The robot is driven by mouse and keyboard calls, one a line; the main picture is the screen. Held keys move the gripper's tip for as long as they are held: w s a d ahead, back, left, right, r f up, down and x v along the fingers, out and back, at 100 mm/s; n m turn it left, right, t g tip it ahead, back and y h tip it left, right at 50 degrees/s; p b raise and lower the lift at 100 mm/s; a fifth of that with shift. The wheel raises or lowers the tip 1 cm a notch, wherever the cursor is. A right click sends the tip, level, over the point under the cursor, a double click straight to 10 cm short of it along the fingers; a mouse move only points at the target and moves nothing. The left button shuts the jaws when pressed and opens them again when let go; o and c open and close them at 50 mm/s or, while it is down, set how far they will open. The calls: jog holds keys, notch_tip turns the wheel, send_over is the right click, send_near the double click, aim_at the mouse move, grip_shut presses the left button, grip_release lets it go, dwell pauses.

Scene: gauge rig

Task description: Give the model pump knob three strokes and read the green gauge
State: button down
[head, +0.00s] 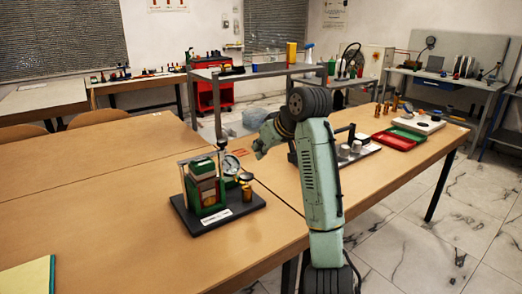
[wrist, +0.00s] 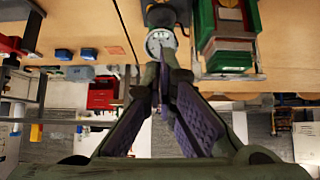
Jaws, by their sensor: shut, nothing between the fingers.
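The gauge rig stands on a black base (head: 243,212) on the near table. It has a green block-shaped body (head: 203,190) with a clear frame, and a small dark knob (head: 221,144) near its top, which I take for the pump knob. A round white-faced gauge (head: 231,163) sits at its right; its needle is too small to read. My gripper (head: 258,151) is shut and empty, just right of the gauge. In the upside-down wrist view, the gauge (wrist: 160,40) lies just beyond my fingertips (wrist: 160,68), and the green body (wrist: 228,45) is to the right. I cannot tell whether anything touches.
Brass fittings (head: 246,190) stand on the base's right side. A yellow-green folder (head: 28,277) lies at the near left. Right of my arm are a dark tray with metal cylinders (head: 356,147), a red tray (head: 393,141) and a green tray (head: 408,133). The left tabletop is mostly clear.

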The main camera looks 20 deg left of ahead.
jog(key=shift+r+b, duration=0.1)
jog(key=shift+b, duration=0.9)
jog(key=shift+d+r+b, duration=0.15)
jog(key=shift+r+b, duration=1.05)
jog(key=shift+b, duration=1.1)
jog(key=p, duration=0.1)
send_over(249, 176)
jog(key=f, duration=0.6)
jog(key=shift+s+d+f, duration=0.1)
jog(key=shift+d+f, duration=0.1)
jog(key=shift+f, duration=0.15)
notch_tip(249, 176, down, 4)
jog(key=shift+r+p, duration=0.25)
jog(key=shift+p, duration=0.1)
jog(key=shift+a+f, duration=0.15)
jog(key=shift+f, duration=0.3)
